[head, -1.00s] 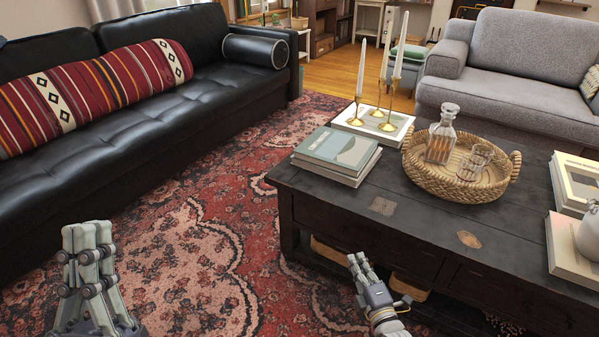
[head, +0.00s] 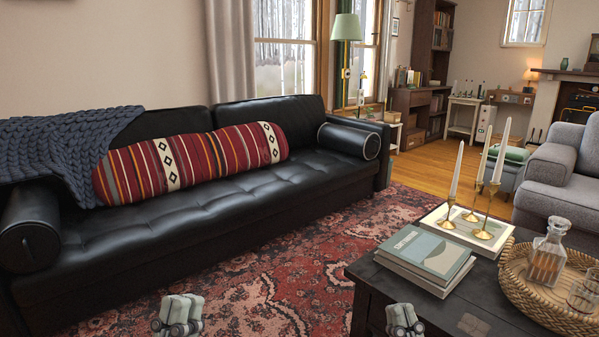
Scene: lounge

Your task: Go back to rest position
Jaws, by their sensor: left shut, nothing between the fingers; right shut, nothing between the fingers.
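My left gripper (head: 178,314) shows at the bottom edge of the head view, left of the middle. It is shut and empty, over the red patterned rug. My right gripper (head: 403,320) shows at the bottom edge, right of the middle. It is shut and empty, in front of the near left corner of the dark coffee table (head: 378,289). Only the finger ends of both grippers are in view; the rest is cut off by the frame.
A black leather sofa (head: 225,203) with a striped bolster (head: 200,158) stands along the left. The coffee table bears books (head: 425,252), candlesticks (head: 487,205) and a wicker tray (head: 520,293) with a decanter (head: 547,258). The rug (head: 290,285) between sofa and table is clear.

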